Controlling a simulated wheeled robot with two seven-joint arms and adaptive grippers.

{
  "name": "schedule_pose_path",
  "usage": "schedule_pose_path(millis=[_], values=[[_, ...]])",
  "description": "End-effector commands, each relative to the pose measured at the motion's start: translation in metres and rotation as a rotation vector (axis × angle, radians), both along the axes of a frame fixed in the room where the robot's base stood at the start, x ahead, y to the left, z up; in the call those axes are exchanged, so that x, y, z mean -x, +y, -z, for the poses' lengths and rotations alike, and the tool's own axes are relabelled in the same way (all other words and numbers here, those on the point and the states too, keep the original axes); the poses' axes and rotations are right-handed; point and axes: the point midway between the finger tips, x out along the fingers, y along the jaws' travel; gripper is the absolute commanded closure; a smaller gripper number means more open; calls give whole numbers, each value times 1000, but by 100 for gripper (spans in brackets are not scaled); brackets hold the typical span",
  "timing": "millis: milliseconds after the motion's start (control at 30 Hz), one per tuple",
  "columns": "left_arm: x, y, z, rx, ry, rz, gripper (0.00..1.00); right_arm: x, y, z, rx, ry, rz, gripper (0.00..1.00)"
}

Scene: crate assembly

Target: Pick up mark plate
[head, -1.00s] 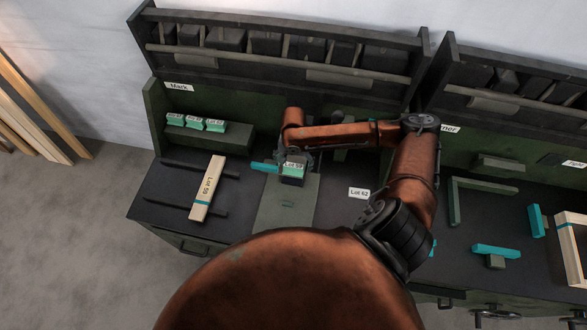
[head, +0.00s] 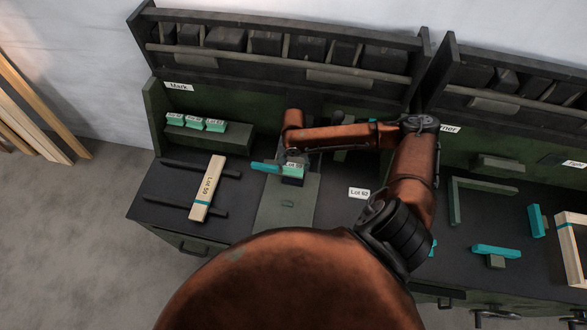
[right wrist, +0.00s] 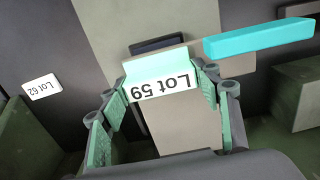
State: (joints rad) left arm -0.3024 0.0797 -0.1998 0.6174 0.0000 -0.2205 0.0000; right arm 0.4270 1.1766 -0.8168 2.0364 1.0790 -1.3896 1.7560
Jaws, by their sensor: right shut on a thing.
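The mark plate, a mint-green piece with a white "Lot 59" label (right wrist: 160,88), is between the green fingers of my right gripper (right wrist: 168,84), which is shut on it. In the head view the plate (head: 295,171) is partly covered by the gripper (head: 291,161). It is at a dark blue block (head: 292,181) on the grey-green panel (head: 275,215); I cannot tell whether they touch. My left gripper is not in view.
Several labelled mint plates (head: 195,123) stand on a green rack under the "Mark" sign. A wooden "Lot 59" board (head: 207,188) lies across two dark bars. A turquoise bar (head: 264,167) is just left of the plate. A white "Lot 62" tag (head: 359,193) lies to the right.

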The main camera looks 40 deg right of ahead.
Motion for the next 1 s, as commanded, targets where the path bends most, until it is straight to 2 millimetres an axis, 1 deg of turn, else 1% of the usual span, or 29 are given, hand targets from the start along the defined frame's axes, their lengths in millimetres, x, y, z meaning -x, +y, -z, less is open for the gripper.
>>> schedule_pose_path(millis=[33,100,333,467,567,700,867,1000], values=[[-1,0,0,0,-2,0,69,0,0,0,1,-1,0,73],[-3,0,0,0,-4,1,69,-1,0,-1,1,-2,0,77],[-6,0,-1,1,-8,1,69,-1,0,-1,1,-2,0,78],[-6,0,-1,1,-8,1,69,-1,0,-6,0,-3,0,78],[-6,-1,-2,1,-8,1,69,-2,0,-16,0,-4,0,78],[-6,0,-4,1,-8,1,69,-2,2,-36,-2,-5,-1,78],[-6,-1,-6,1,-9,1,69,-2,26,-61,-3,-5,-5,78],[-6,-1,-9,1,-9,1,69,-3,47,-88,-3,-7,-5,78]])
